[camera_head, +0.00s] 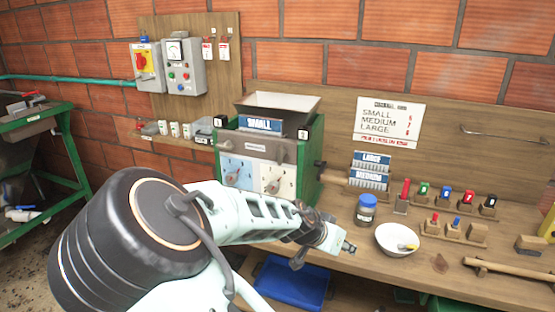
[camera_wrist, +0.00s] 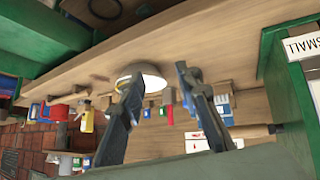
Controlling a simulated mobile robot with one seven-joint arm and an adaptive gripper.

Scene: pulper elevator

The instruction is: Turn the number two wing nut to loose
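The pulper (camera_head: 310,155) is a green-sided machine with a hopper and a "SMALL" card, on the bench. Its front has a blue plate (camera_head: 229,163) at left and a white plate (camera_head: 289,180) at right. A grey wing-shaped knob (camera_head: 273,185) sits on the white plate, and another (camera_head: 234,173) on the blue plate. I cannot read which is number two, nor their settings clearly. My gripper (camera_head: 326,246) is right of and in front of the pulper, near the bench's front edge. In the wrist view my gripper (camera_wrist: 158,78) has its fingers apart with nothing between them.
A white bowl (camera_head: 397,240) and a blue-lidded jar (camera_head: 366,209) stand on the bench right of my gripper. "LARGE" and "MEDIUM" cards (camera_head: 370,168) and several coloured-handled items (camera_head: 445,192) stand behind. A blue bin (camera_head: 291,283) is below the bench.

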